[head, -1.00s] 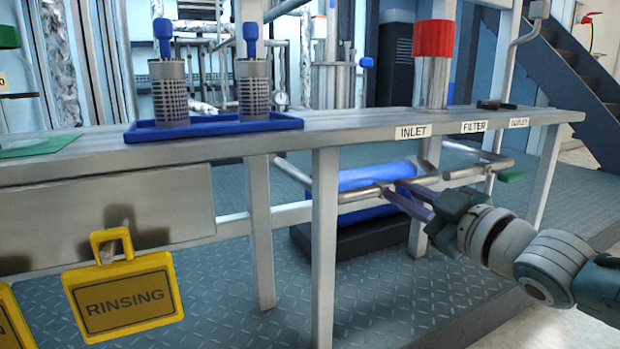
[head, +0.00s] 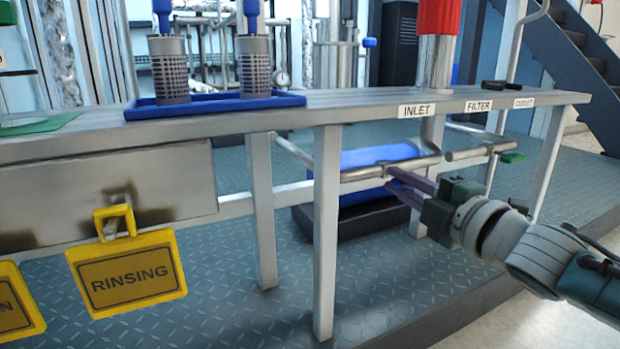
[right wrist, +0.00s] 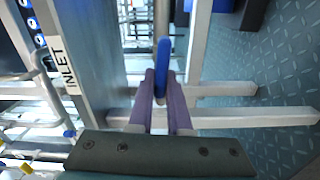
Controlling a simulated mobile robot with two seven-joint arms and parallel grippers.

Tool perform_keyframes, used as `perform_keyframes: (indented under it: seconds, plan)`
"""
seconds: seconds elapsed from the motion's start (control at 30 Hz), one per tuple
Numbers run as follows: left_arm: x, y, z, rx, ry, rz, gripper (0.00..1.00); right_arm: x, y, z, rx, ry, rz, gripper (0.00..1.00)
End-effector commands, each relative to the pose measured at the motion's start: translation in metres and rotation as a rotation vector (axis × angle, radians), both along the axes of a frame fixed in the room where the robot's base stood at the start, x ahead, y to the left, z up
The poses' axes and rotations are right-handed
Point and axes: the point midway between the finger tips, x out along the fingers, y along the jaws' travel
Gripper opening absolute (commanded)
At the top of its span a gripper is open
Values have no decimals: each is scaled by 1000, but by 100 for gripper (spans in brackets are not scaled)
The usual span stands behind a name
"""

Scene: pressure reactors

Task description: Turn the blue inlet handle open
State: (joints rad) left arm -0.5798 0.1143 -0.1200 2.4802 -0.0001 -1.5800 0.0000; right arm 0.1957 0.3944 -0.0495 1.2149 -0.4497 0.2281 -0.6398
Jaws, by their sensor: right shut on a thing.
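The blue inlet handle (right wrist: 163,62) shows edge-on in the right wrist view, upright between the two purple fingers. My right gripper (right wrist: 160,76) is shut on it. In the head view my right gripper (head: 391,178) reaches in from the right, its fingertips at the inlet pipe (head: 362,172) below the bench. There I cannot make out the handle apart from the fingers and the blue cylinder behind. The INLET label (head: 417,110) is on the bench edge above, and also shows in the right wrist view (right wrist: 62,68). My left gripper is not in view.
The bench top (head: 335,101) overhangs the pipe, and a bench leg (head: 326,240) stands left of my gripper. A blue cylinder (head: 352,160) lies behind. A green handle (head: 513,158) sits on the outlet side. A yellow RINSING sign (head: 130,280) hangs at left.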

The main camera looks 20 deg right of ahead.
Motion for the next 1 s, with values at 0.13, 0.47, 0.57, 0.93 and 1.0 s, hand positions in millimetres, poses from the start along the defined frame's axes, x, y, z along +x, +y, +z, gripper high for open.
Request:
perform_keyframes:
  seconds: [0.13,0.47,0.57,0.93,1.0]
  plan:
    - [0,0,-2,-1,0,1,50,0,0,-2,-59,-4,0,0]
    - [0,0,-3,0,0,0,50,0,0,-3,-110,-8,-1,0]
    - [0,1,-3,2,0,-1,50,0,0,-3,-112,-7,-1,0]
    - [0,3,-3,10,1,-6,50,0,0,-3,-111,-7,-1,32]
    - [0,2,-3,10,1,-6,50,0,0,-3,-110,-8,-1,40]
